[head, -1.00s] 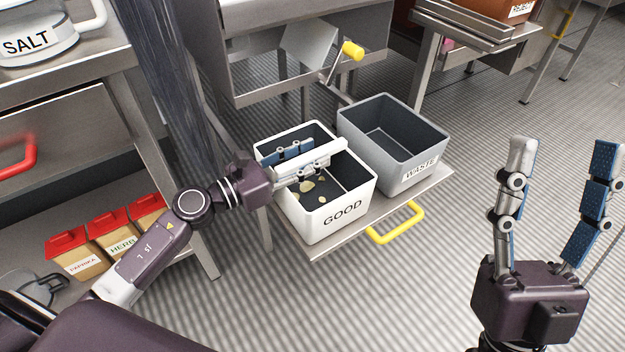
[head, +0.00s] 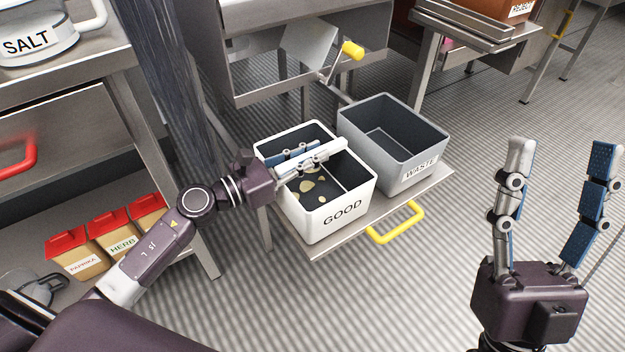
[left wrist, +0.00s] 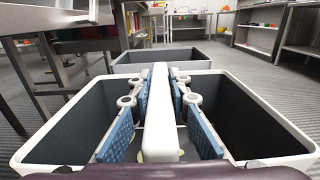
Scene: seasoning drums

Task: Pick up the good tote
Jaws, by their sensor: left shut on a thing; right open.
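The good tote (head: 320,228) is a white bin with a dark inside, labelled GOOD, on a metal shelf in the head view. A few pale chips lie on its floor. A white bar (head: 325,152) spans its middle. My left gripper (head: 308,154) reaches into the tote from the left. In the left wrist view, the blue pads of my left gripper (left wrist: 160,95) lie on both sides of the white bar (left wrist: 159,120), shut on it. The tote's white rim (left wrist: 265,104) surrounds them. My right gripper (head: 563,147) is open and empty at the right, over the floor.
The grey WASTE tote (head: 430,157) stands close beside the good tote on the same shelf (head: 330,246), which has a yellow handle (head: 396,224). A metal stand with a yellow-knobbed lever (head: 352,50) is behind. Paprika and herb boxes (head: 115,238) sit lower left.

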